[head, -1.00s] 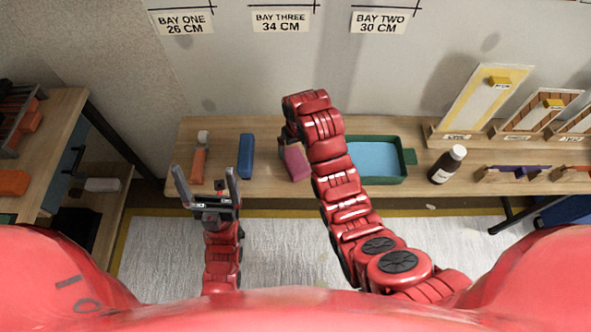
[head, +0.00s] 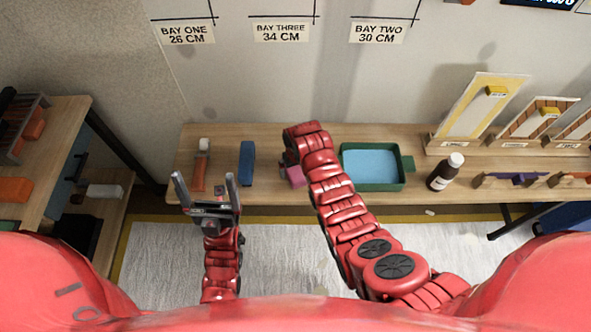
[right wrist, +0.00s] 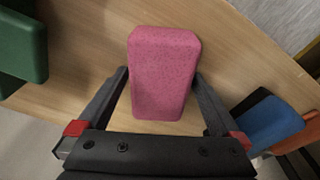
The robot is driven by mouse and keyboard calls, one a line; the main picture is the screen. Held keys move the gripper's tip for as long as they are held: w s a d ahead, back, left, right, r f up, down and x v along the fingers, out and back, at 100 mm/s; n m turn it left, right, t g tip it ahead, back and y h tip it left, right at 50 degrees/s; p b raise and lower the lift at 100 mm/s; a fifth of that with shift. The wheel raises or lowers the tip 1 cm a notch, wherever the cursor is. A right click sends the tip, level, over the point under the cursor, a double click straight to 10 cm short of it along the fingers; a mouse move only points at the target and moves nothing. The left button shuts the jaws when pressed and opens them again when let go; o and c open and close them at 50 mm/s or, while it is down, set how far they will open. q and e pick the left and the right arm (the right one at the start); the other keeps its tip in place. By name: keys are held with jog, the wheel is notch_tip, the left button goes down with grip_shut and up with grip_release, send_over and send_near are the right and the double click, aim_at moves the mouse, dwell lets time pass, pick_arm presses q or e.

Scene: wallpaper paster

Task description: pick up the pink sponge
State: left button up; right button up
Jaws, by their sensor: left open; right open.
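The pink sponge (head: 296,176) lies on the wooden table, mostly hidden behind my right arm in the head view. In the right wrist view the pink sponge (right wrist: 163,72) shows whole, lying flat. My right gripper (right wrist: 162,84) is open, with one finger on each side of the sponge's near part. There seems to be a small gap at each finger; I cannot tell their height against it. In the head view my right gripper's fingers are hidden by its wrist. My left gripper (head: 204,181) is open and empty in front of the table's left part.
A blue block (head: 247,163) and an orange-handled tool (head: 200,170) lie left of the sponge. A green tray (head: 405,162) with a blue inside stands to the right. A dark bottle (head: 440,176) stands beyond it. The wall is behind the table.

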aim_at(295, 169)
jog(key=c, duration=1.2)
jog(key=shift+o, duration=0.2)
jog(key=shift+r, duration=0.15)
jog(key=shift+r, duration=0.55)
jog(key=shift+s+r+b, duration=0.15)
jog(key=shift+r+b, duration=0.15)
jog(key=shift+r, duration=0.25)
jog(key=shift+s+r+b, duration=0.15)
jog(key=shift+r+b, duration=0.1)
jog(key=shift+r, duration=0.3)
jog(key=s, duration=0.5)
jog(key=s+b, duration=0.1)
jog(key=s, duration=0.1)
jog(key=shift+s+r, duration=0.2)
jog(key=shift+r, duration=0.05)
jog(key=s+r+p, duration=0.1)
jog(key=s+p, duration=0.3)
jog(key=s, duration=0.4)
